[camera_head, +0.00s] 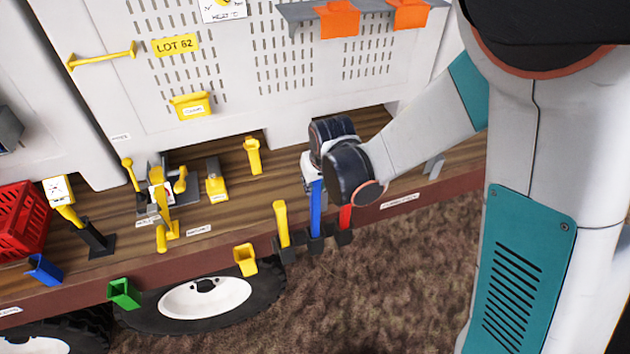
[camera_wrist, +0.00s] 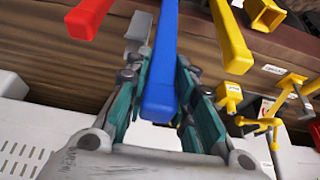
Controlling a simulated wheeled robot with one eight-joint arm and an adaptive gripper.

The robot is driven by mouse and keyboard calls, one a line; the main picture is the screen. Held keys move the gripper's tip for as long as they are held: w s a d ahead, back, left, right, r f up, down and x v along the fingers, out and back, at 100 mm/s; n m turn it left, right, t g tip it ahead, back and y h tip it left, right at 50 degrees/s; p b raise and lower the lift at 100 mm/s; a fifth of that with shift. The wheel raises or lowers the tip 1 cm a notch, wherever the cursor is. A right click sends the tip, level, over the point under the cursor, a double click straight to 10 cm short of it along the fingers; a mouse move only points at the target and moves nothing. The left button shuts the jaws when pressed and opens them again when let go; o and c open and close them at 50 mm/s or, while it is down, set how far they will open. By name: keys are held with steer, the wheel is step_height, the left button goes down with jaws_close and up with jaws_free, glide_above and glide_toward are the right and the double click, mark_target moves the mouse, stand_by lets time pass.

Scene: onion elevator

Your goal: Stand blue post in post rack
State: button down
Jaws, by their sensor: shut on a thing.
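The blue post (camera_head: 316,210) is upright between the fingers of my gripper (camera_head: 313,184), which is shut on its upper part. In the wrist view the blue post (camera_wrist: 162,65) runs between the two teal fingers (camera_wrist: 160,85). The post rack (camera_head: 316,245) is a row of black sockets on the deck's front edge. The blue post's lower end meets the middle socket; how deep it sits cannot be told. A red post (camera_head: 346,216) stands in the right socket and a yellow post (camera_head: 282,222) in the left one.
The wooden deck (camera_head: 230,220) holds yellow levers and fittings, with a red crate (camera_head: 22,225) at left. A yellow holder (camera_head: 245,259) and a green holder (camera_head: 123,292) hang on the front edge. The white machine wall (camera_head: 220,110) rises behind. The red and yellow posts flank my gripper closely.

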mark_target(315, 201)
steer(key=shift+f+b, duration=3.8)
steer(key=shift+f, duration=0.15)
steer(key=c, duration=1.3)
jaws_free()
steer(key=shift+v, duration=3.75)
